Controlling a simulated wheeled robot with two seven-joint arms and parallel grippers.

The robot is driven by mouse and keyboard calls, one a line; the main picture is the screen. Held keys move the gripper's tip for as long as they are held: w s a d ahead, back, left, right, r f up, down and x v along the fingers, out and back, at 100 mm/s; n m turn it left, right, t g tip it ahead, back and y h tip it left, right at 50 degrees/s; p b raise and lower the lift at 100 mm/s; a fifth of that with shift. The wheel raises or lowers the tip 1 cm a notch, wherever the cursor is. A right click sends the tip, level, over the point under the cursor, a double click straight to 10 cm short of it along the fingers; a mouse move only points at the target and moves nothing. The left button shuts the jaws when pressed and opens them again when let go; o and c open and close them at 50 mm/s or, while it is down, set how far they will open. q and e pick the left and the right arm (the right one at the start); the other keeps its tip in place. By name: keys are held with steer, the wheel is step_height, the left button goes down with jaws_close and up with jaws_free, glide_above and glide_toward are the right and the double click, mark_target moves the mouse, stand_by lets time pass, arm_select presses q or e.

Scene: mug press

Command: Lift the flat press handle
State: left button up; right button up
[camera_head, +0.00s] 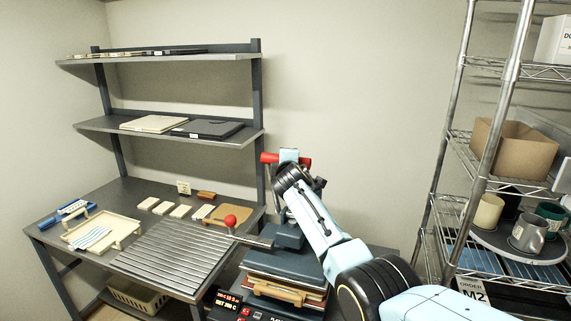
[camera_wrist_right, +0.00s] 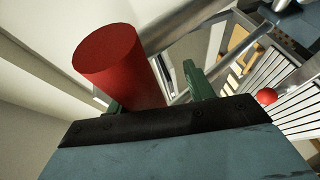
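A red cylindrical grip (camera_head: 268,157) shows at the top of the press, partly covered by my right gripper. In the right wrist view the red grip (camera_wrist_right: 112,65) is large and close, running down between the fingers. My right gripper (camera_head: 289,160) is at this grip. Its green fingers (camera_wrist_right: 158,92) stand apart, with a visible gap between the grip and the right finger; contact on the left side is hidden. The press (camera_head: 285,262) is dark blue-grey, and my arm hides part of it. A lever with a red ball knob (camera_head: 230,220) reaches left from it. My left gripper is out of view.
A slatted metal rack (camera_head: 175,257) lies on the dark table left of the press. Wall shelves rise at the back. A wire rack (camera_head: 482,130) with mugs and a cardboard box stands right.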

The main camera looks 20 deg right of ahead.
steer(key=shift+s+a, duration=0.1)
steer(key=shift+s+r, duration=0.1)
steer(key=shift+r, duration=0.05)
steer(key=shift+s+a+r+p, duration=0.2)
steer(key=shift+s+p, duration=0.2)
steer(key=shift+s, duration=0.15)
steer(key=v, duration=1.2)
steer(key=shift+f, duration=0.1)
